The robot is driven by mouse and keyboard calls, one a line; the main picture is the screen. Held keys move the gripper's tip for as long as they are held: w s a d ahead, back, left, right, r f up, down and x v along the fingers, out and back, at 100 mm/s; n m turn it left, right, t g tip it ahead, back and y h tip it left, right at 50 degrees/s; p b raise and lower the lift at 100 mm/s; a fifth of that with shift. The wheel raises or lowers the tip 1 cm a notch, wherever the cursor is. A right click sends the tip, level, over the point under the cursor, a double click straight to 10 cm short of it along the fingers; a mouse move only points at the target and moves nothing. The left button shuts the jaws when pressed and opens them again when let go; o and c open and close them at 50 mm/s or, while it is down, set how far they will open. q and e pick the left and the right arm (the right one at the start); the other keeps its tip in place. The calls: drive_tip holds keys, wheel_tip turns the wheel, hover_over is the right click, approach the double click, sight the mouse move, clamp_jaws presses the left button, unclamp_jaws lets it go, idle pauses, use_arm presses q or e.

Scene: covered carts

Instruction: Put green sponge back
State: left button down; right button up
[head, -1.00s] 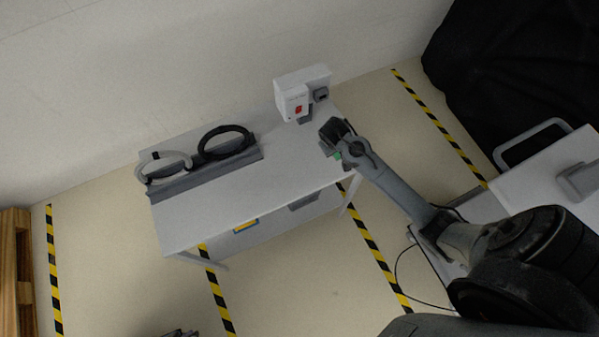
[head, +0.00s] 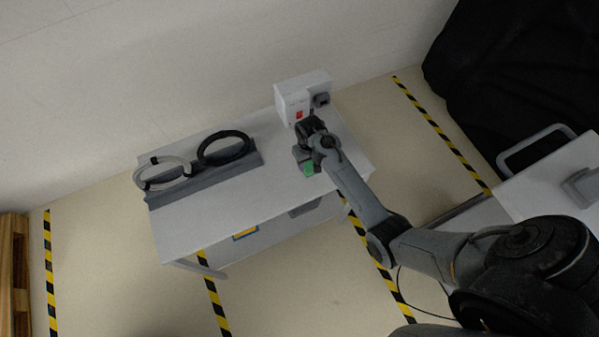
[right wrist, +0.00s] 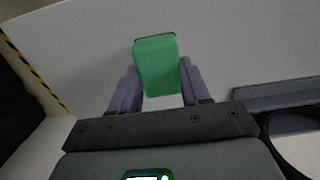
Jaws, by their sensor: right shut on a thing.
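The green sponge (head: 308,169) is held between the fingers of my right gripper (head: 304,160), above the right part of the white table (head: 215,212). In the right wrist view the sponge (right wrist: 157,65) sits upright between the two fingers, its far end sticking out past them. The right gripper is just in front of the white box (head: 293,102) with a red mark at the table's back right. I cannot tell whether the sponge touches the table. My left gripper is not in view.
A grey rack (head: 207,183) with a white coil (head: 164,172) and a black coil (head: 224,147) stands along the table's back left. The table's front middle is clear. A wall is behind. Another white cart (head: 550,180) stands at the right.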

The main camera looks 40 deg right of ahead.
drive_tip(key=a+f, duration=0.1)
drive_tip(key=w+a+f, duration=0.1)
drive_tip(key=a, duration=0.1)
drive_tip(key=shift+f, duration=1.95)
drive_tip(key=o, duration=1.1)
drive_tip(key=shift+c, duration=0.2)
drive_tip(key=shift+r, duration=0.15)
